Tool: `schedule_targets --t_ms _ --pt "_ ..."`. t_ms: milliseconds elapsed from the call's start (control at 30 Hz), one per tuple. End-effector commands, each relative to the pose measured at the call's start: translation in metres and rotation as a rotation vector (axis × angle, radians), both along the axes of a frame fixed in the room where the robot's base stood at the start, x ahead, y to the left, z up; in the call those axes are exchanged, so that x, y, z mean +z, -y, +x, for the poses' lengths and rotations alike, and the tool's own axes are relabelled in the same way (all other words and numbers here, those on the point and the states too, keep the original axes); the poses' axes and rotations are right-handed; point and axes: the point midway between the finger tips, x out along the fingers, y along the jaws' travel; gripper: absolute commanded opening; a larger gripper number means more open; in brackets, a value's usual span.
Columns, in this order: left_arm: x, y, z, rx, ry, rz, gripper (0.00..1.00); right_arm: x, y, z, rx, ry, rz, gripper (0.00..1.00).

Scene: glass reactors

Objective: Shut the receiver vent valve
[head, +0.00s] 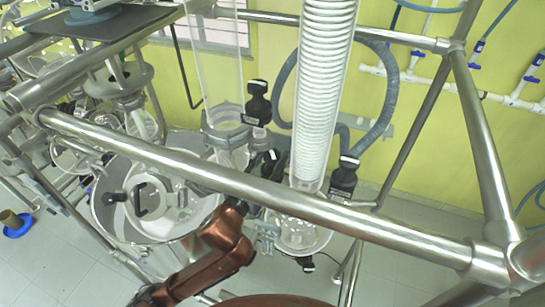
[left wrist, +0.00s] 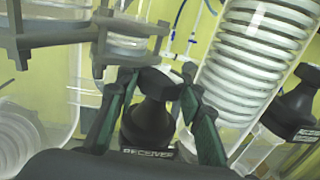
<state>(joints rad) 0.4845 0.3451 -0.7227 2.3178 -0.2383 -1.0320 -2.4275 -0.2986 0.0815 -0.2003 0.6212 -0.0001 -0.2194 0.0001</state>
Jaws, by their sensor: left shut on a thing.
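My left gripper (head: 272,164) reaches up behind the steel bar, left of the coiled glass condenser (head: 325,90). In the left wrist view its fingers (left wrist: 160,76) are closed on both sides of a black valve knob (left wrist: 152,118) with pale lettering on its base. In the head view the held knob is mostly hidden by the gripper and bar. I cannot tell its turn angle. Another black valve (head: 343,180) sits right of the condenser and also shows in the left wrist view (left wrist: 292,112). A third black valve (head: 257,105) stands higher, beside a clear glass column (head: 215,60). My right gripper is not in view.
A thick steel bar (head: 250,190) crosses in front of my left arm. A large glass vessel (head: 150,200) stands left of the arm. A round glass flask (head: 300,235) is below the condenser. A grey hose (head: 385,95) loops behind it. Floor at the right is clear.

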Motion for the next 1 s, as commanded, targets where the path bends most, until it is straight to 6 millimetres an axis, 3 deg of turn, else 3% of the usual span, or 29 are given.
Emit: schedule_targets --t_ms 600,1000 --pt "-0.001 -0.003 0.002 -0.409 0.002 0.006 0.1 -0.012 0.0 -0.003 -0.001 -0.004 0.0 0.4" --pt "0.0 -0.001 0.001 -0.558 0.002 0.001 0.1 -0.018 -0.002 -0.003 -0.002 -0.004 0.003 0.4"
